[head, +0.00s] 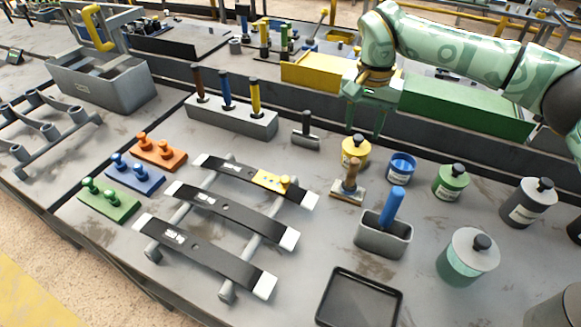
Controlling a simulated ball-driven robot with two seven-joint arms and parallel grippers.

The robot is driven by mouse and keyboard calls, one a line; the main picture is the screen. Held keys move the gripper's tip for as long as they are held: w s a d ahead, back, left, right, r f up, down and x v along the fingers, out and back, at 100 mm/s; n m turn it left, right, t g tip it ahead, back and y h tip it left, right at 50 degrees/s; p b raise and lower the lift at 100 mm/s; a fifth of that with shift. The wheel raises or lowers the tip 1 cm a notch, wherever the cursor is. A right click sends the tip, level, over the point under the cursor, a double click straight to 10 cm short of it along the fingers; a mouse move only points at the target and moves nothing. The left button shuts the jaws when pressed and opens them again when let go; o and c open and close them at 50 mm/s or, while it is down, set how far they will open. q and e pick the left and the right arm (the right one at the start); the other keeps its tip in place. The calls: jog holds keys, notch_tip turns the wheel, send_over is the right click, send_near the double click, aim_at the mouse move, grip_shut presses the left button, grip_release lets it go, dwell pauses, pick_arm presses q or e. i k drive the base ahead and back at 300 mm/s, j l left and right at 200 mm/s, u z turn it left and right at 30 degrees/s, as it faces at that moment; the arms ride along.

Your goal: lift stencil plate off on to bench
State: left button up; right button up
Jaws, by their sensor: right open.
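A yellow stencil plate (268,180) with a small knob at its right end lies on the rear black leaf spring (233,171), toward that spring's right half. That spring rests across a grey rack (180,217) with two other black springs in front of it. My right gripper (364,127) is open and empty, fingers pointing down, above the back of the bench. It is to the right of and behind the yellow plate, well apart from it. My left gripper is not in view.
Orange (158,156), blue (134,178) and green (109,204) plates with knobs lie left of the rack. A brush (349,187), a grey pot (383,236), several paint jars and a black tray (360,299) stand to the right. Bare bench (310,270) shows between rack and tray.

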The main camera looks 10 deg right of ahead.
aim_at(284, 182)
jog(key=i+j, duration=0.1)
jog(key=j, duration=0.3)
jog(key=i+j+z, duration=0.1)
jog(key=j, duration=0.3)
jog(key=i+j+z, duration=0.1)
jog(key=j, duration=0.3)
